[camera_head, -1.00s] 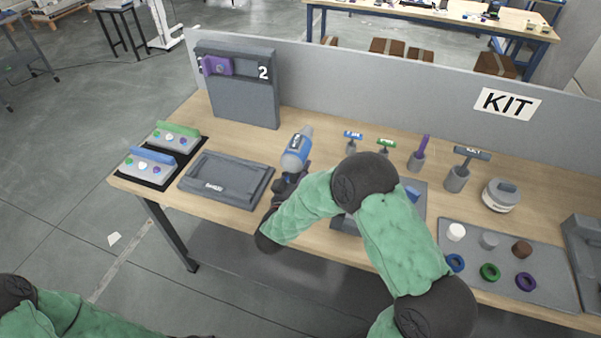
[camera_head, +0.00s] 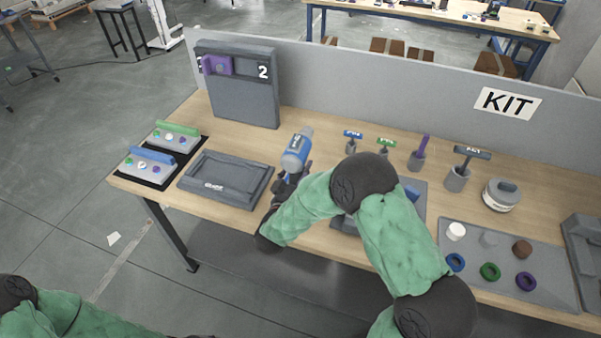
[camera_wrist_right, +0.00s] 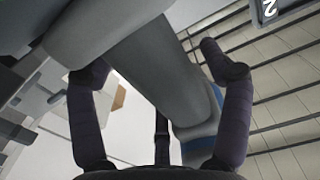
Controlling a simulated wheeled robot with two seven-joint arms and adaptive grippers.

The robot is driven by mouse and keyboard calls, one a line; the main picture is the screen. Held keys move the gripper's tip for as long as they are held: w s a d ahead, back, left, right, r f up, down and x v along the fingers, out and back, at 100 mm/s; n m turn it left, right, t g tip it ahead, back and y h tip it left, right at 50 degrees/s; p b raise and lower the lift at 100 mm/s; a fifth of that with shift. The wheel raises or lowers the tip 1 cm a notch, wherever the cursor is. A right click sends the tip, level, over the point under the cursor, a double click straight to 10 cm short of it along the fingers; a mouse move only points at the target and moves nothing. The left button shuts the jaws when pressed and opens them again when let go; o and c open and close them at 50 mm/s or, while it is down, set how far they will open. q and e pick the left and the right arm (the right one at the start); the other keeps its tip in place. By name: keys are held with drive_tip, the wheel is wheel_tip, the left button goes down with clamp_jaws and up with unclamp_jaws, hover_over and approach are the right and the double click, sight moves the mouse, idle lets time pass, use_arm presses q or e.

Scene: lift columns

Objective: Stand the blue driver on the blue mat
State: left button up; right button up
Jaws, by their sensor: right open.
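The blue driver (camera_head: 297,150), blue with a grey end, leans with that end up over the table left of centre. My right gripper (camera_head: 286,183) is at its lower part, and the dark wrist hides much of the gripper. In the right wrist view the driver's grey body with a blue band (camera_wrist_right: 165,75) runs between the two spread fingers of my right gripper (camera_wrist_right: 158,72). Whether the fingers touch it is hard to tell. No blue mat can be made out; my right arm covers part of the table. My left gripper is out of view; only my left arm shows at the lower left.
A grey tray (camera_head: 200,190) and a black mat with two racks (camera_head: 155,183) lie at left. A grey panel (camera_head: 240,95) stands behind. Several small tools in holders (camera_head: 417,160), a round container (camera_head: 500,196) and a parts tray (camera_head: 480,238) are at right. A grey partition closes the back.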

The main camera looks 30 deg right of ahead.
drive_tip(key=v, duration=1.1)
drive_tip(key=shift+s+a, duration=0.15)
drive_tip(key=shift+a, duration=0.2)
drive_tip(key=shift+f, duration=0.1)
